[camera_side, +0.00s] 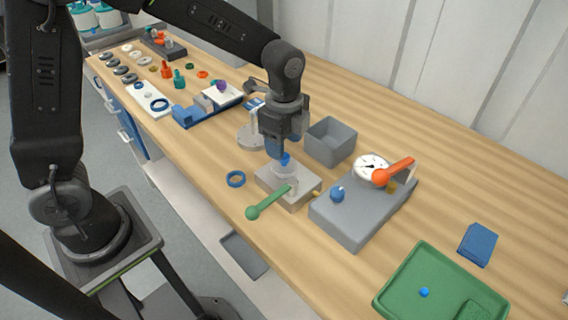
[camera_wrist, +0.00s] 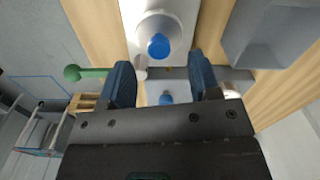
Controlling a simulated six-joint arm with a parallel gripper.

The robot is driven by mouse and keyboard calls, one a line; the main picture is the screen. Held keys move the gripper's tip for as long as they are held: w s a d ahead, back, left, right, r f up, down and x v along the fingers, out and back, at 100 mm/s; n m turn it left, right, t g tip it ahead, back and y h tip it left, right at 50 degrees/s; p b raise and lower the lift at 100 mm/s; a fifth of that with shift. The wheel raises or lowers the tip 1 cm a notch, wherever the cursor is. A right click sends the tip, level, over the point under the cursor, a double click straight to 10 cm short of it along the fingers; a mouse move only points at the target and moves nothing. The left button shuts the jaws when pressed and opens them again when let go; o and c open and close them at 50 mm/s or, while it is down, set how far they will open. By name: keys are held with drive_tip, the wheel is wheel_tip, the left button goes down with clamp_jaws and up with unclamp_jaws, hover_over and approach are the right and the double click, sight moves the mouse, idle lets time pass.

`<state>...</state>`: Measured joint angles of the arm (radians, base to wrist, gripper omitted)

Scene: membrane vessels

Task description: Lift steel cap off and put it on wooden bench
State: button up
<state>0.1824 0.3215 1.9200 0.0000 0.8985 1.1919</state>
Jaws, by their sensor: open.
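The steel cap (camera_side: 284,169) is a small pale round piece with a blue knob on top, sitting on a grey block (camera_side: 302,200) that has a green-handled lever. In the wrist view the cap (camera_wrist: 152,27) shows on its pale block, its blue knob ahead of the gap between my fingers. My gripper (camera_side: 283,153) points down just above the cap. In the wrist view my gripper (camera_wrist: 161,80) has its two blue fingers apart, with nothing held between them. The wooden bench (camera_side: 440,190) carries everything. Whether a fingertip touches the knob cannot be told.
A grey open bin (camera_side: 330,142) stands close behind the block. A grey gauge fixture (camera_side: 352,222) with an orange handle is close at right. Bare bench lies between the fixture and green tray (camera_side: 395,291).

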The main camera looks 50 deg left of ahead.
sight(284, 162)
wheel_tip(284, 162, down, 5)
drive_tip(key=shift+r, duration=0.2)
clamp_jaws()
idle(0.5)
